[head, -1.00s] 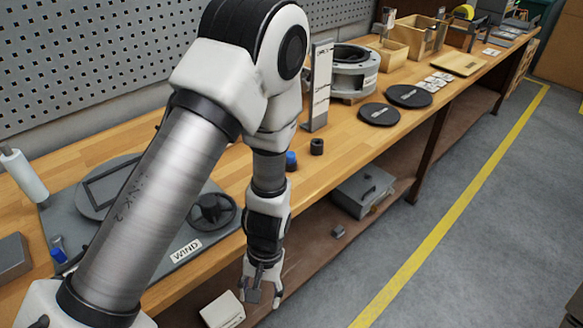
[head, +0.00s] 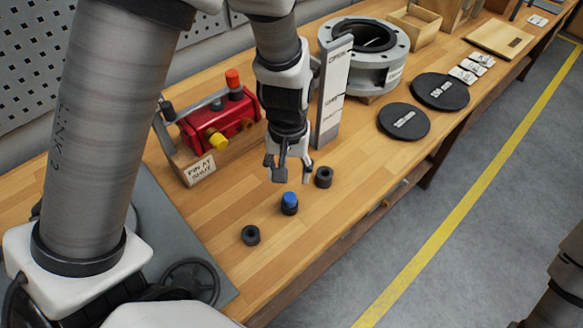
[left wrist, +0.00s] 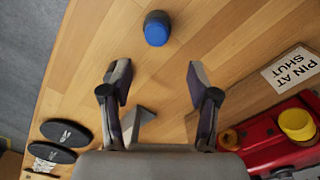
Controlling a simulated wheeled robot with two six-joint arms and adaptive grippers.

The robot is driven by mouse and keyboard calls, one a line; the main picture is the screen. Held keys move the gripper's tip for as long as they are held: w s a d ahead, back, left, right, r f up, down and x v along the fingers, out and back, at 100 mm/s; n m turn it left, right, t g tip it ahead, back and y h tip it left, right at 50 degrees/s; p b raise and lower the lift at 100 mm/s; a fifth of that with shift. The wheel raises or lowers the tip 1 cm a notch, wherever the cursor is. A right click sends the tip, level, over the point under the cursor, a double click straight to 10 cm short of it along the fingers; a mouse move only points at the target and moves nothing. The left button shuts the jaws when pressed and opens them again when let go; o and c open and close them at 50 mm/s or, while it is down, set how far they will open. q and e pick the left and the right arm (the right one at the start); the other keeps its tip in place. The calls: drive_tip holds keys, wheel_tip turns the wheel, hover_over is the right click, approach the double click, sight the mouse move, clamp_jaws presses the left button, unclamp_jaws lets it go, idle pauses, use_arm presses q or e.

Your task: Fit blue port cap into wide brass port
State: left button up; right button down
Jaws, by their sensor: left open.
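The blue port cap (head: 290,198) stands on the bench with blue on top and a dark lower part. It also shows in the left wrist view (left wrist: 157,28), ahead of the fingertips. My left gripper (head: 288,174) is open and empty, pointing down just behind the cap and apart from it. Its two spread fingers also show in the left wrist view (left wrist: 160,85). I cannot make out the wide brass port clearly. My right gripper is not in view.
Dark rings stand left (head: 250,235) and right (head: 323,177) of the blue cap. An upright label board (head: 333,92) stands close behind the gripper. A grey flanged body (head: 365,55) and black discs (head: 404,121) lie further right.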

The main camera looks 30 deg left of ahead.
sight(290, 196)
use_arm(q)
drive_tip(key=s+f, duration=0.1)
drive_tip(key=d, duration=0.1)
drive_tip(key=s+f, duration=0.1)
drive_tip(key=shift+s+d+f, duration=0.25)
drive_tip(key=shift+s+f, duration=0.05)
drive_tip(key=shift+s, duration=0.05)
drive_tip(key=f, duration=0.1)
drive_tip(key=w+f, duration=0.1)
drive_tip(key=f, duration=0.2)
drive_tip(key=shift+w+a+f, duration=0.1)
drive_tip(key=shift+w+a, duration=0.15)
drive_tip(key=shift+a, duration=0.1)
drive_tip(key=shift+s+d, duration=0.1)
drive_tip(key=shift+s, duration=0.05)
drive_tip(key=shift+s+d+r, duration=0.1)
drive_tip(key=shift+s+r, duration=0.1)
drive_tip(key=shift+r, duration=0.05)
drive_tip(key=c, duration=0.9)
drive_tip(key=shift+w, duration=0.1)
drive_tip(key=shift+c, duration=0.4)
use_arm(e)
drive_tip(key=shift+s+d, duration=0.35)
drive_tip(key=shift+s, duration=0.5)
